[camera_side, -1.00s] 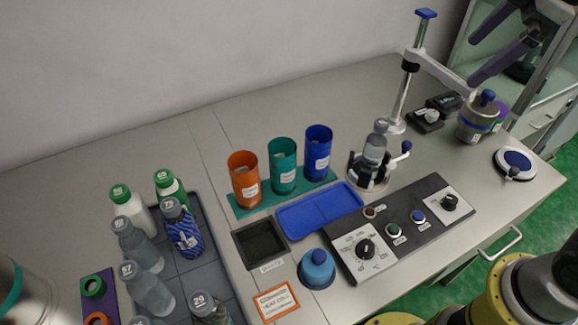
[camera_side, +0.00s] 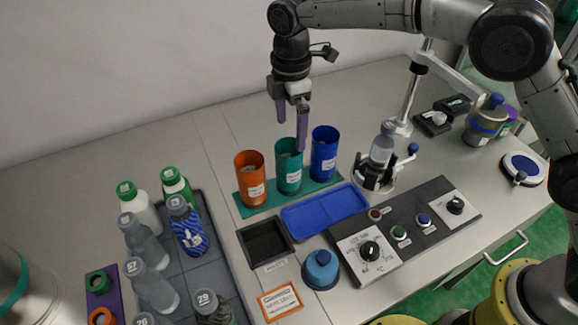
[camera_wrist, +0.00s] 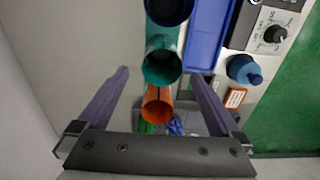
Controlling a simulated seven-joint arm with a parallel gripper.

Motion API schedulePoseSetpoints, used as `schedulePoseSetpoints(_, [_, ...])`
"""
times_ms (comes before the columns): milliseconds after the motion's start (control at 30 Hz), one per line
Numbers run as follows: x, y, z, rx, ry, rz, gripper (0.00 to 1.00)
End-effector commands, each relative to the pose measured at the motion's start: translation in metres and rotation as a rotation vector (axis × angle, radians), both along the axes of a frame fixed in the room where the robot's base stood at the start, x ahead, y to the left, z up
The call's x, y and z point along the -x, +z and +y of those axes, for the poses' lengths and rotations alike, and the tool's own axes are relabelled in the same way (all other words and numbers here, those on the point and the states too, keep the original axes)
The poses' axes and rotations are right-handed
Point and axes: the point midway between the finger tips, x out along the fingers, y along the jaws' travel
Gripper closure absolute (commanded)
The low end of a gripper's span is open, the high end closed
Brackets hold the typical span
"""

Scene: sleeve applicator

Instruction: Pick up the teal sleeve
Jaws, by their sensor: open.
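The teal tube (camera_side: 288,178), with a white label, stands upright in the middle of a row on a teal base strip (camera_side: 325,188). The orange tube (camera_side: 250,185) stands left of it and the blue tube (camera_side: 323,158) right. Something pale shows inside the teal tube's mouth; I cannot tell whether it is a separate sleeve. My gripper (camera_side: 291,137) is open and empty, pointing down with its purple fingertips at about the teal tube's rim. In the wrist view the teal tube (camera_wrist: 162,68) lies between the fingertips (camera_wrist: 159,73); contact cannot be told.
A blue tray (camera_side: 325,210) and a dark square bin (camera_side: 265,242) lie in front. A control panel (camera_side: 410,228) is at right. A clear bottle (camera_side: 382,148) stands in a holder beside the blue tube. Several bottles stand on a grey tray (camera_side: 215,235) at left.

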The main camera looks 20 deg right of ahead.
Motion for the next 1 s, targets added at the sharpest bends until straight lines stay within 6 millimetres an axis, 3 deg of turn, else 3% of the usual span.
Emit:
schedulePoseSetpoints(400, [0.002,-0.067,0.002,0.001,0.004,0.002,0.00])
schedulePoseSetpoints(733, [0.003,-0.093,0.003,0.001,0.004,0.002,0.00])
schedulePoseSetpoints(1000, [0.004,-0.130,0.005,0.001,0.004,0.001,0.00])
